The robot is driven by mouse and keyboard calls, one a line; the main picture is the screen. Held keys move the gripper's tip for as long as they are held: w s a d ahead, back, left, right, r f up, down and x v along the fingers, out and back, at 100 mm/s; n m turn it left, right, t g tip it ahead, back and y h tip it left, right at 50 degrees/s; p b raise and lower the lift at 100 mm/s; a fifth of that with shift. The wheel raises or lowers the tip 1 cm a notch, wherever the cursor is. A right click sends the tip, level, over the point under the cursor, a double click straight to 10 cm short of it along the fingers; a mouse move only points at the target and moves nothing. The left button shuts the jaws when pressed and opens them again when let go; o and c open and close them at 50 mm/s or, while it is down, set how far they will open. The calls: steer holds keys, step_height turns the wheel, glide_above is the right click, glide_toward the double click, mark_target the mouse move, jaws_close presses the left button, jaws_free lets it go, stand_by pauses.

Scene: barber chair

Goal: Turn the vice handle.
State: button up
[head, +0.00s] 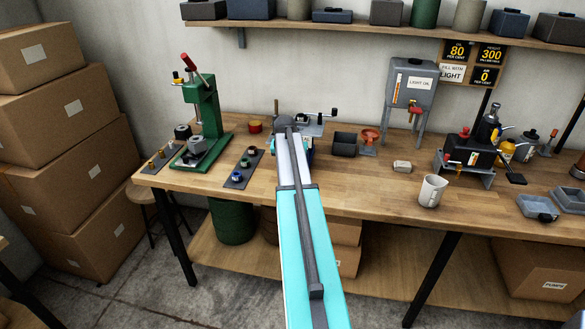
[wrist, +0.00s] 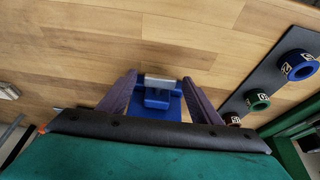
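My gripper (wrist: 159,76) is open in the wrist view, with its two dark purple fingers apart. A blue block with a grey metal top, which looks like part of the vice (wrist: 157,100), shows between and below the fingers; I cannot tell whether they touch it. In the head view my arm covers most of this spot. Only a little blue (head: 309,147) shows beside the arm, under a grey plate with a dark crank-like lever (head: 323,114). I cannot tell whether this lever is the vice handle. My fingers are hidden in the head view.
A green press (head: 208,115) and a dark strip with coloured rings (head: 243,168) stand left on the wooden bench (head: 370,185). A dark open box (head: 344,144) and an orange-red stand (head: 369,138) are to the right. A shelf (head: 375,30) runs above.

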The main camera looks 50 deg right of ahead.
steer(key=shift+r, duration=0.15)
steer(key=b+v, duration=0.3)
steer(key=v, duration=1)
steer(key=shift+r+b, duration=0.25)
steer(key=shift+b, duration=0.1)
steer(key=shift+s+a, duration=0.1)
steer(key=shift+a, duration=0.05)
stand_by(0.5)
